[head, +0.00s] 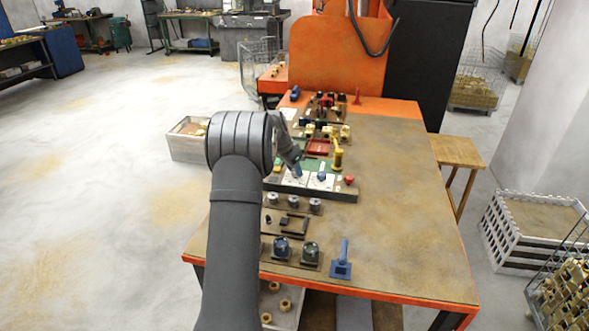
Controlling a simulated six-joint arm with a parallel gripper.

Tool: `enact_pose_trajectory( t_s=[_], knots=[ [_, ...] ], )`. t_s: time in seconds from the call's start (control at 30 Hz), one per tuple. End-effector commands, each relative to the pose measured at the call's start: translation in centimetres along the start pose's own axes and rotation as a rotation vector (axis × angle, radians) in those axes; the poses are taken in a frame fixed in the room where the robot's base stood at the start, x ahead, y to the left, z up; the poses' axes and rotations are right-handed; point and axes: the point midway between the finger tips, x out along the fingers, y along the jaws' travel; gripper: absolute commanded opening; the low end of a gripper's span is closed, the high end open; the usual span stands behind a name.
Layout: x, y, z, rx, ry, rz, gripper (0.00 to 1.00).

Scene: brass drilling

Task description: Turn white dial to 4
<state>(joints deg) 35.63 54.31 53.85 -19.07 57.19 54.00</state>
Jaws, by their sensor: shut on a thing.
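Two white dial plates sit side by side on a dark control box on the workbench. My gripper (297,171) reaches down from the left onto the left white dial plate (289,181). It is shut on the knob of that dial, which the jaws mostly hide. The right white plate (321,185) carries a blue knob (321,176) and stands clear of my gripper. The dial's numbers and pointer are too small to read, so its setting cannot be told.
A red button (349,180) is at the box's right end, with a yellow lever (337,153) behind. Grey knobs (315,205) and a blue lever (341,262) stand nearer. The workbench (405,200) is clear to the right.

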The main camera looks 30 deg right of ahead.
Motion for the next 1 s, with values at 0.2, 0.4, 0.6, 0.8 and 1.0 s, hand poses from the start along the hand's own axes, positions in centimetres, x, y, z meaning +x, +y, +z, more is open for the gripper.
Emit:
enact_pose_trajectory(
  t_s=[0.2, 0.4, 0.6, 0.8, 1.0],
  knots=[
    [0.05, -0.28, 0.0, 0.19, 0.0, 0.079, 0.06],
    [0.06, -0.44, -0.05, 0.367, -0.001, 0.152, 0.06],
    [0.15, -0.61, -0.1, 0.541, -0.001, 0.225, 0.06],
    [0.17, -0.74, -0.22, 0.718, -0.001, 0.298, 0.06],
    [0.23, -0.84, -0.36, 0.894, -0.001, 0.37, 0.06]
  ],
)
